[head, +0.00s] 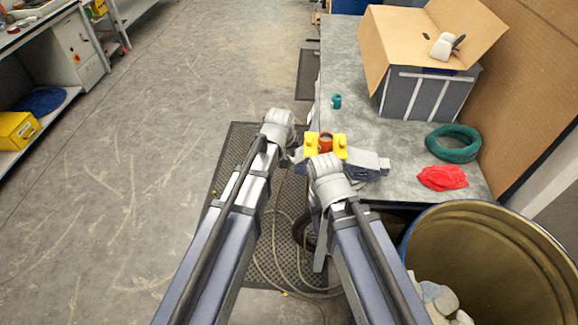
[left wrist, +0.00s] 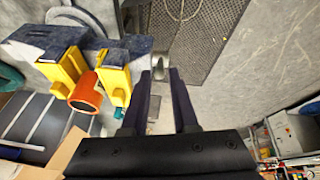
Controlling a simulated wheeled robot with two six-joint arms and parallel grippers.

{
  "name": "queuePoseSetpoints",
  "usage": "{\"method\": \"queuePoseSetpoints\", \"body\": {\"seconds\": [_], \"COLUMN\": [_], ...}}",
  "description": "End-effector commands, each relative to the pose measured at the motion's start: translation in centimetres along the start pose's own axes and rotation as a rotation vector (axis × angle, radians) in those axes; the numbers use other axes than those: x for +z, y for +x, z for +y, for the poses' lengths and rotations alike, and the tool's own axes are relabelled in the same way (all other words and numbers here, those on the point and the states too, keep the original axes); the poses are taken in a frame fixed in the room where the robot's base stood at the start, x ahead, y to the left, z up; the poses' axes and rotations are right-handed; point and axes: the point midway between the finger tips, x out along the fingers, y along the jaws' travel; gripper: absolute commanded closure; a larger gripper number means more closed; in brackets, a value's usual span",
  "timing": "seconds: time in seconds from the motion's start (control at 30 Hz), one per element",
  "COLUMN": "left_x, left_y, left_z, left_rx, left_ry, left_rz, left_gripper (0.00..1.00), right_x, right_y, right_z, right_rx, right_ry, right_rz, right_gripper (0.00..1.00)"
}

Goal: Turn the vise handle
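The vise (head: 365,168) is grey, with yellow jaws (head: 340,146) closed around an orange-red pipe piece (head: 326,142). It sits at the near left edge of the bench and also shows at the upper left of the left wrist view (left wrist: 42,38). My left gripper (left wrist: 162,75) is beside the vise, its two dark fingers apart. A small grey piece, perhaps the end of the vise handle (left wrist: 158,69), shows between the fingertips. Contact cannot be told. My right wrist (head: 328,178) is in front of the vise, and its fingers are hidden.
The grey bench (head: 390,130) holds a cardboard box (head: 400,42), a teal cup (head: 337,101), a green coil (head: 453,143) and a red cloth (head: 442,178). A large drum (head: 490,225) stands at the right. A dark mat (head: 232,155) and loose hoses are below; the left floor is clear.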

Motion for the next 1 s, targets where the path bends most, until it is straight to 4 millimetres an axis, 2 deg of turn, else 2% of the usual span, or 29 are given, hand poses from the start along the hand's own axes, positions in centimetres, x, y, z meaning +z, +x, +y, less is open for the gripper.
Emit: {"method": "queuePoseSetpoints", "body": {"seconds": [0.03,0.43,0.6,0.87,1.0], "left_x": [0.1,0.1,0.0,0.0,0.0], "left_y": [1.6,7.2,8.0,7.9,7.9], "left_z": [0.0,0.0,0.0,0.0,0.0], "left_rx": [0.000,0.000,0.000,0.000,0.000], "left_ry": [0.000,0.000,0.000,0.000,0.000], "left_rz": [0.000,0.000,0.000,0.000,0.000], "left_gripper": [0.73,0.73,0.73,0.73,0.87], "right_x": [-0.1,-0.4,-0.4,-0.4,-0.4], "right_y": [1.5,6.6,7.3,7.2,7.2], "right_z": [-0.1,-0.6,-0.7,-0.7,-0.7], "right_rx": [0.000,0.001,0.001,0.001,0.001], "right_ry": [-0.002,-0.003,-0.003,-0.002,-0.003], "right_rz": [0.000,0.000,0.000,0.000,0.000], "right_gripper": [0.50,0.50,0.50,0.50,0.50]}}
